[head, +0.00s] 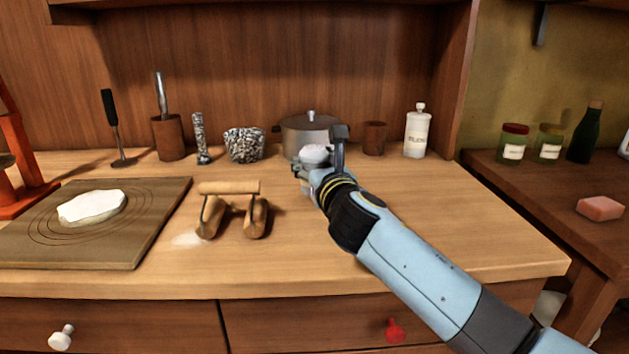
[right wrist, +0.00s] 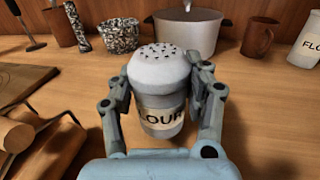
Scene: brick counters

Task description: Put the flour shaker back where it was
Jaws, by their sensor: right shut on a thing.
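The flour shaker (right wrist: 160,92) has a white domed lid with dark holes and a grey body with a label reading "LOUR" in the right wrist view. My right gripper (right wrist: 160,85) is shut around it, one finger on each side. In the head view only the white lid (head: 315,154) shows clearly. The right gripper (head: 322,160) and wrist hide the rest, in front of the grey pot. I cannot tell whether the shaker's base touches the counter. My left gripper is not in view.
Behind stand a grey pot (head: 308,135), a brown cup (head: 375,138), a white flour bottle (head: 416,134) and a speckled bowl (head: 244,145). Wooden rollers (head: 230,188) lie left, beside a board (head: 150,215) with dough (head: 92,206). The counter right of my arm is clear.

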